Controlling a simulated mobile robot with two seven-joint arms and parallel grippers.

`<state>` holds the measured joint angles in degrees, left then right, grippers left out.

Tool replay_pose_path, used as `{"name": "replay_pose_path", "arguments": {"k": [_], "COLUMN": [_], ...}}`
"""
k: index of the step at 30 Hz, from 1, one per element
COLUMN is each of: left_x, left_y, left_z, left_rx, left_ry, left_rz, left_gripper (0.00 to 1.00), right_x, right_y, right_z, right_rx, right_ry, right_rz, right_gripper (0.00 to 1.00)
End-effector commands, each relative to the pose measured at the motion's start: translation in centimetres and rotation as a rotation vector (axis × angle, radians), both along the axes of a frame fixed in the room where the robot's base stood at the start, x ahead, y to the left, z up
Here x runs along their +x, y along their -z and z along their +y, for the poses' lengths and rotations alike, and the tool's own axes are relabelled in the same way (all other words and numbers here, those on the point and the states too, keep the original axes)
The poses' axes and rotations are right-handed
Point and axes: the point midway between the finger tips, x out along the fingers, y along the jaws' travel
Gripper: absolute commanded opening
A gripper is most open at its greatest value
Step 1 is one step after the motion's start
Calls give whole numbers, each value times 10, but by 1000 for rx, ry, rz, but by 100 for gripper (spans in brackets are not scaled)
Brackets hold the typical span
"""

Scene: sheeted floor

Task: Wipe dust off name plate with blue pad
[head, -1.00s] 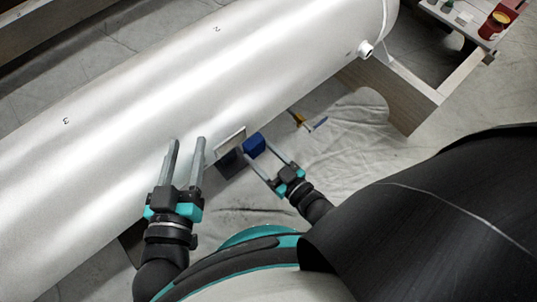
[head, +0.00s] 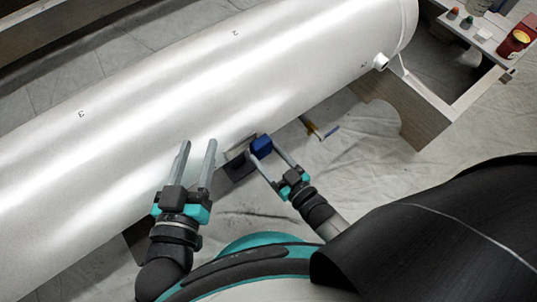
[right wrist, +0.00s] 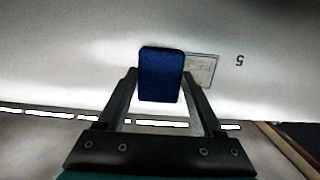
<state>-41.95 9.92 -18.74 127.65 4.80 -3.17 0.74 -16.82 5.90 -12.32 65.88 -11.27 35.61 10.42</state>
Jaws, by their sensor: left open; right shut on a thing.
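The blue pad (head: 261,145) is held between the fingers of my right gripper (head: 264,151), which is shut on it. The name plate (head: 238,149) is a pale framed rectangle on the lower side of the white tank, just left of the pad. In the right wrist view, the pad (right wrist: 161,74) covers the plate's left edge, and the rest of the plate (right wrist: 203,70) shows with faint brownish marks. I cannot tell whether the pad touches it. My left gripper (head: 198,145) is open and empty in front of the tank, left of the plate.
The large white tank (head: 130,140) fills the upper left and rests on a wooden support (head: 408,105). A pipe stub (head: 381,62) sticks out at its right end. A cart (head: 470,40) with a red can (head: 514,42) is at upper right. Sheeting covers the floor.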

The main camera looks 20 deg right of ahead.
Motion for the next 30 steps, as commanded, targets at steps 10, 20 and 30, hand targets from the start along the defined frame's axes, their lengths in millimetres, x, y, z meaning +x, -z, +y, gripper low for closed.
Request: {"name": "replay_pose_path", "arguments": {"k": [10, 20, 30], "left_x": [0, 0, 0], "left_y": [1, 2, 2], "left_z": [0, 0, 0], "left_rx": [0, 0, 0], "left_ry": [0, 0, 0], "left_rz": [0, 0, 0], "left_gripper": [50, 50, 50], "right_x": [7, 13, 15], "right_y": [0, 0, 0], "right_z": [3, 5, 9], "right_rx": [1, 0, 1], "right_ry": [0, 0, 0], "right_rz": [-2, 0, 0], "right_gripper": [23, 23, 23]}}
